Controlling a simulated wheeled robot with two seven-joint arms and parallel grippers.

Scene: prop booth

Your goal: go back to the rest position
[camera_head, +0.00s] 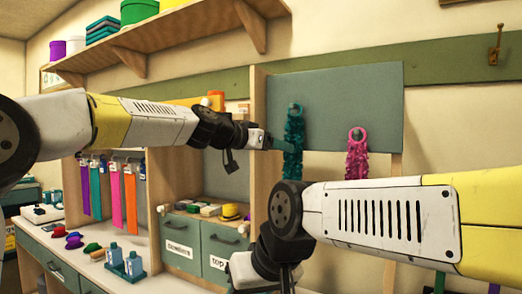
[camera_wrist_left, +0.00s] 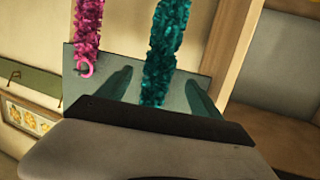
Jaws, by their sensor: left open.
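My left gripper (camera_head: 283,144) is open in front of the grey-green board, at the upper part of a teal feather boa (camera_head: 292,165). In the left wrist view the teal boa (camera_wrist_left: 165,50) runs between the two spread fingers; whether either finger touches it, I cannot tell. The teal boa hangs by a loop at its top against the board. A pink boa (camera_head: 357,158) hangs by its ring to the right, and shows left of the teal one in the left wrist view (camera_wrist_left: 87,25).
The grey-green board (camera_head: 335,85) stands on a wooden frame beside a cubby with drawers (camera_head: 182,240). A shelf (camera_head: 165,38) with boxes runs above my left arm. Ties (camera_head: 115,195) hang at left over a counter with small hats and blue-white bottles (camera_head: 125,262).

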